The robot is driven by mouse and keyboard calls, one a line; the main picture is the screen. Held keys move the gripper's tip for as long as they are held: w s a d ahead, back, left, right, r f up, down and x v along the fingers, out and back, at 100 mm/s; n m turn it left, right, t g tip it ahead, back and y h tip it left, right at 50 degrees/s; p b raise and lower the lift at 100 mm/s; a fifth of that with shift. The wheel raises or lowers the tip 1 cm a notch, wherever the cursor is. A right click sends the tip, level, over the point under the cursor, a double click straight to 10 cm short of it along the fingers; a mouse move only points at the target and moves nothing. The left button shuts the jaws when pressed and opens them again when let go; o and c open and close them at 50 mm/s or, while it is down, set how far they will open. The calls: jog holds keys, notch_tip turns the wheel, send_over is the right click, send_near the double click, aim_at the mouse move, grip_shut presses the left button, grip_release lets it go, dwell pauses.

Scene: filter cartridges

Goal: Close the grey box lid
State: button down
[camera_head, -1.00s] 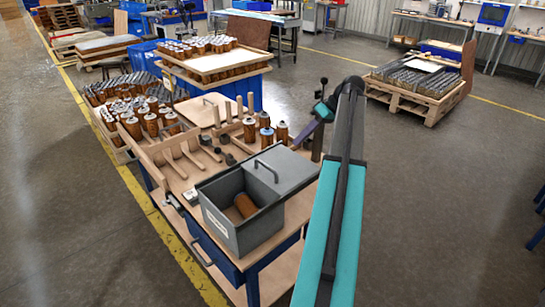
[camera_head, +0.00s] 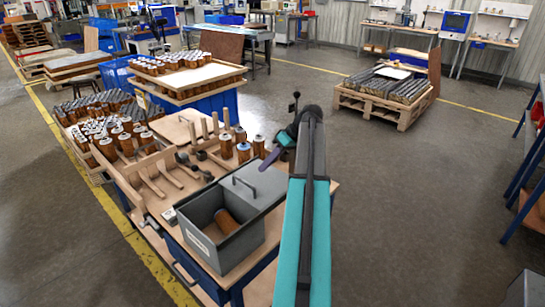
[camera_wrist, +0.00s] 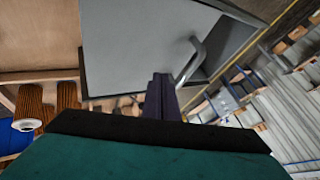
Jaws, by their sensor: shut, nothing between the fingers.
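The grey box (camera_head: 243,254) stands on the workbench in the head view, its front part open. A brown cartridge (camera_head: 226,221) lies inside. The grey lid (camera_head: 262,184), with a bar handle (camera_head: 243,187), is at the box's back right and leaves the opening uncovered; its exact tilt is hard to tell. My gripper (camera_head: 268,163) is shut and empty, just behind the lid's far edge. In the wrist view, the dark fingers (camera_wrist: 161,92) are in front of the grey lid (camera_wrist: 140,45), near its handle (camera_wrist: 189,62). I cannot tell whether they touch it.
Several brown cartridges (camera_head: 243,152) and wooden pegs stand on the wooden bench (camera_head: 170,258) behind and left of the box. Trays of cartridges (camera_head: 190,72) are farther back. A pallet (camera_head: 385,105) stands at the back right. The floor right of the bench is clear.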

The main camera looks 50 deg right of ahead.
aim_at(256, 185)
jog(key=p+x, duration=0.1)
jog(key=x, duration=0.2)
jog(key=shift+w+a+f, duration=0.1)
jog(key=shift+a+f, duration=0.05)
jog(key=shift+a, duration=0.1)
jog(key=shift+a+r+p, duration=0.25)
jog(key=shift+a+p, duration=0.2)
jog(key=shift+a, duration=0.75)
jog(key=shift+w+a+r, duration=0.1)
jog(key=shift+w+a, duration=0.05)
jog(key=shift+a, duration=0.55)
jog(key=shift+a, duration=0.1)
